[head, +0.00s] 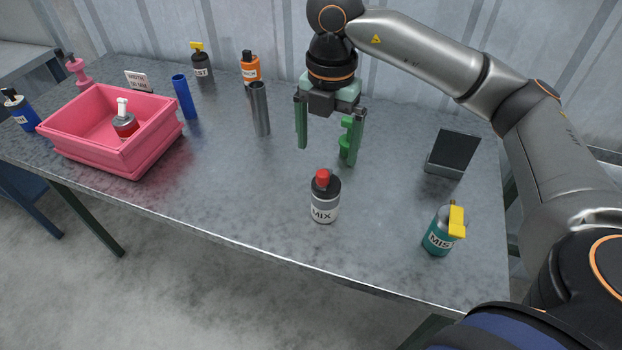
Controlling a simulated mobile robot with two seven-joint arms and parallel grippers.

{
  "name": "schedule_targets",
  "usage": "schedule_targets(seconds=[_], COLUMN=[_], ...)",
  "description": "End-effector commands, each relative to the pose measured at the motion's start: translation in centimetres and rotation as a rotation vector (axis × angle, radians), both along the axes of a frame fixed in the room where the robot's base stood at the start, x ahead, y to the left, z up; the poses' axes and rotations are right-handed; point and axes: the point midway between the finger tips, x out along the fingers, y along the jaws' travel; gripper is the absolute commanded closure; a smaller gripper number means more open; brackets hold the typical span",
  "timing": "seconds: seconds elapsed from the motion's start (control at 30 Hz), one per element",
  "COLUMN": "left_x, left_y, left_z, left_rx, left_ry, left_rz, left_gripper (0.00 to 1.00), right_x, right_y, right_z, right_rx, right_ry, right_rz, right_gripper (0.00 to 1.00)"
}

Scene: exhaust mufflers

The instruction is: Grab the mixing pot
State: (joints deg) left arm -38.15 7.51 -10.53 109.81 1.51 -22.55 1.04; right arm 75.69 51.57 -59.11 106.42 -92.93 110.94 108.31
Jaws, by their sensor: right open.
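The mixing pot looks to be the dark bottle with a red cap and a white "MIX" label (324,198). It stands upright near the front middle of the table in the head view. My right gripper (324,152) points down with its green fingers spread, empty, above and behind the pot. It does not touch the pot. My left gripper is not in view.
The metal table (250,205) also holds a teal "MIS" bottle (438,238), a dark stand (452,153), a grey tube (260,110), a blue tube (184,97), an orange bottle (250,70), a black bottle (202,70) and a pink bin (118,160) with a red-and-white bottle (124,124) inside.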

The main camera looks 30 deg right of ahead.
Motion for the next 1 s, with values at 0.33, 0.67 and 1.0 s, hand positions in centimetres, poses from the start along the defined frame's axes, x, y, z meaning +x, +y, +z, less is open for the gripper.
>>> schedule_targets(seconds=[0.33, 0.67, 1.0], left_x=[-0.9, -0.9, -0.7], left_y=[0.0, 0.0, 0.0], left_z=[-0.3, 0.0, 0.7], left_rx=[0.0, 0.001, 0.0], left_ry=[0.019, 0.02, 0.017], left_rz=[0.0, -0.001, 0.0], left_gripper=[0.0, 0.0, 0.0], right_x=[-0.1, -0.1, -0.2], right_y=[-0.3, -0.3, -0.4], right_z=[-4.7, -7.8, -12.2], right_rx=[-0.01, -0.009, -0.008], right_ry=[0.003, 0.0, -0.001], right_rz=[-0.006, -0.007, -0.006], right_gripper=[0.0, 0.0, 0.0])
